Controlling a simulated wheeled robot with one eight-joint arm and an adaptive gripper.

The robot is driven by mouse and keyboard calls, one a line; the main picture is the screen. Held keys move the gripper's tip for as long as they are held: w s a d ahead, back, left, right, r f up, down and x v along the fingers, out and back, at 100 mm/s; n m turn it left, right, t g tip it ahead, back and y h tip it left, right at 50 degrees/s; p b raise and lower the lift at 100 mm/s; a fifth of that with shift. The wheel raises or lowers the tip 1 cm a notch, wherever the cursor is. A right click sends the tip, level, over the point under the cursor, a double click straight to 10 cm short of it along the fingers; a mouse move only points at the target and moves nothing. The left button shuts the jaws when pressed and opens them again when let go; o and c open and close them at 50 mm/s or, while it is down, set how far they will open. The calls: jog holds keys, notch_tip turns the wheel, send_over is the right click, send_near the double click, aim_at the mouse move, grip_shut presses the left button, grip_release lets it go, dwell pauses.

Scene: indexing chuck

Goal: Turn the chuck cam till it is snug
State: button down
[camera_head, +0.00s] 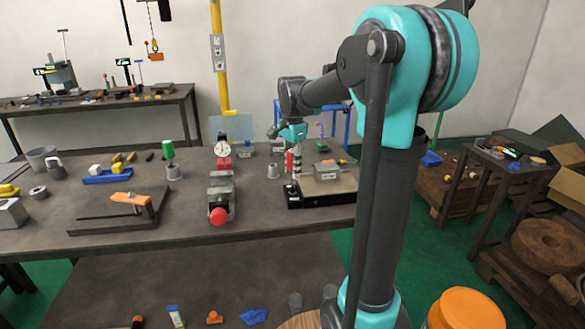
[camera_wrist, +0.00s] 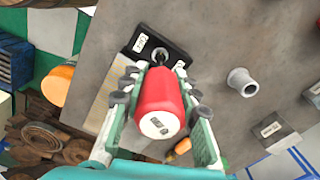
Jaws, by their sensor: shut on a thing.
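My gripper (camera_wrist: 157,90) is shut on a red-handled tool (camera_wrist: 160,102), with a finger along each side of the handle. The handle's pale end with a small dark label faces the wrist camera. Its far end points at the round socket (camera_wrist: 160,52) in a black block (camera_wrist: 176,62) with white labels, which I take for the chuck. The handle partly hides the socket, and I cannot tell how deep the tool sits. In the head view the tool (camera_head: 289,161) shows as a red strip below my gripper (camera_head: 293,150), over the black base (camera_head: 293,197).
A grey collar (camera_wrist: 241,82) stands near the chuck in the wrist view. A vise (camera_head: 220,192) with a red knob and a red dial gauge (camera_head: 222,150) stand left of the chuck in the head view. A green-topped piece (camera_head: 169,150) stands further left. The front table strip is clear.

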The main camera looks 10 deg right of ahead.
jog(key=shift+m, duration=1.7)
jog(key=shift+m, duration=1.7)
jog(key=m, duration=0.3)
